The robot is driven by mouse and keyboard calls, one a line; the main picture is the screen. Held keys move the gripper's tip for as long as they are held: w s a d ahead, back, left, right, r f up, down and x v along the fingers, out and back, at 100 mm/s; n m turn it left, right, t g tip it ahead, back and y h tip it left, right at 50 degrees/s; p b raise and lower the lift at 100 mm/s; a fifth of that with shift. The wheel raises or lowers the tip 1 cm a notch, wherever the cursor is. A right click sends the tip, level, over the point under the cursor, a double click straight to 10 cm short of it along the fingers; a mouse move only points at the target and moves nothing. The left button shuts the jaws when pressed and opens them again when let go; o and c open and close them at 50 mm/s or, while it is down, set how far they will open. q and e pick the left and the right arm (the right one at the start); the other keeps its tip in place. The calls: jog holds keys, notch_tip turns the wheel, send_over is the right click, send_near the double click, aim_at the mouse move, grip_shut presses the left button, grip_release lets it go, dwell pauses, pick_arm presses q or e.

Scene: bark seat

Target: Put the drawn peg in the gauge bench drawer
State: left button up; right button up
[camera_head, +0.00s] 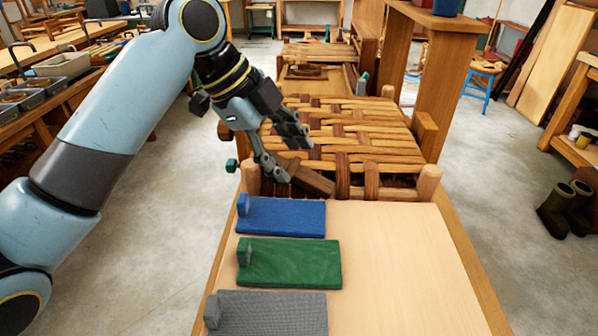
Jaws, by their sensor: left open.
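My left gripper (298,158) is open at the near left corner of the woven bark seat (350,130). Its two dark fingers are spread, one above the weave and one low by the near left post. A dark brown wooden piece (314,182) lies slanted just beside the lower fingertip; I cannot tell whether they touch or whether this is the drawn peg. A small green knob (232,165) shows left of the seat corner. I cannot make out the gauge bench drawer. My right gripper is out of view.
On the near pale bench top (400,260) lie a blue plate (285,218), a green plate (295,263) and a grey plate (275,312), each with a raised left end. The bench's right side is clear. A tall wooden stand (412,75) rises behind the seat.

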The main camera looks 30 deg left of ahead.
aim_at(296, 166)
pick_arm(q)
jog(key=x, duration=0.3)
jog(key=shift+d+f, duration=0.1)
jog(key=shift+f, duration=0.25)
jog(key=shift+c, duration=0.3)
grip_shut()
jog(key=shift+r, duration=0.2)
